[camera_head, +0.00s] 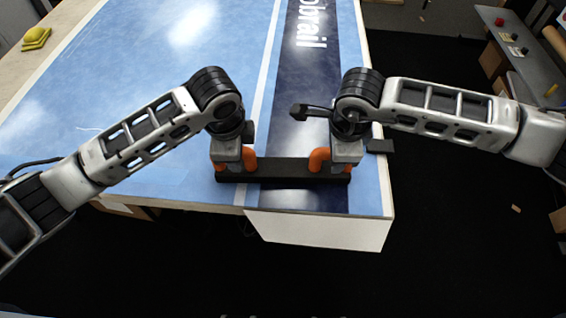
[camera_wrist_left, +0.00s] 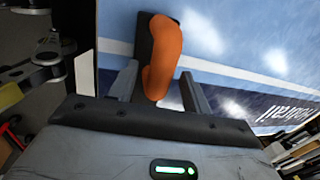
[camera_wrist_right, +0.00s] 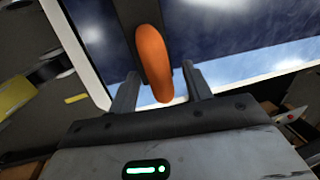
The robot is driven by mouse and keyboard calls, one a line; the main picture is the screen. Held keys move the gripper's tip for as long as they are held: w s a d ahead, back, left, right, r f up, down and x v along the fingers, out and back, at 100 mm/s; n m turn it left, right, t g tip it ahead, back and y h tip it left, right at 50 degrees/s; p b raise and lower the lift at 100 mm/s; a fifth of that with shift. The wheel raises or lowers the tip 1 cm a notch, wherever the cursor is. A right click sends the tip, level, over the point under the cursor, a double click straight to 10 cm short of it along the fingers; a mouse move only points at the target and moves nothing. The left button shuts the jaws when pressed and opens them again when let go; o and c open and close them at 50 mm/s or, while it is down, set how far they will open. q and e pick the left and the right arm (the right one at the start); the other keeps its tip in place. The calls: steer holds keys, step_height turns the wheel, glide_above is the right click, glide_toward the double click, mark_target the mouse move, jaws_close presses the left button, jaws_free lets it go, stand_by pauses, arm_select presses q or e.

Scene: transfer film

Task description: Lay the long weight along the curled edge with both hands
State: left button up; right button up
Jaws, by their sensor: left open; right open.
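The long weight is a black bar (camera_head: 285,171) with two upright orange handles, lying across the dark stripe close to the table's near edge. My left gripper (camera_head: 235,165) is at its left handle (camera_head: 249,158). In the left wrist view, that handle (camera_wrist_left: 164,58) stands between the open fingers. My right gripper (camera_head: 345,160) is at its right handle (camera_head: 318,159). In the right wrist view, that handle (camera_wrist_right: 153,62) stands between the open fingers. The blue printed film (camera_head: 160,70) covers the table; no curl is clearly visible along its near edge.
A white panel (camera_head: 320,230) hangs below the table's near edge. A small black block (camera_head: 380,146) sits at the right edge. A yellow object (camera_head: 36,38) lies at the far left. A grey bench (camera_head: 520,45) with small items stands at the far right.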

arm_select(q)
steer(key=shift+w+f, duration=0.1)
steer(key=shift+f, duration=0.55)
arm_select(e)
steer(key=shift+w+f, duration=0.1)
steer(key=shift+f, duration=0.5)
arm_select(q)
jaws_close()
arm_select(e)
jaws_close()
arm_select(q)
steer(key=shift+w+r, duration=0.2)
steer(key=shift+r, duration=0.15)
arm_select(e)
steer(key=shift+w+r, duration=0.2)
steer(key=shift+r, duration=0.1)
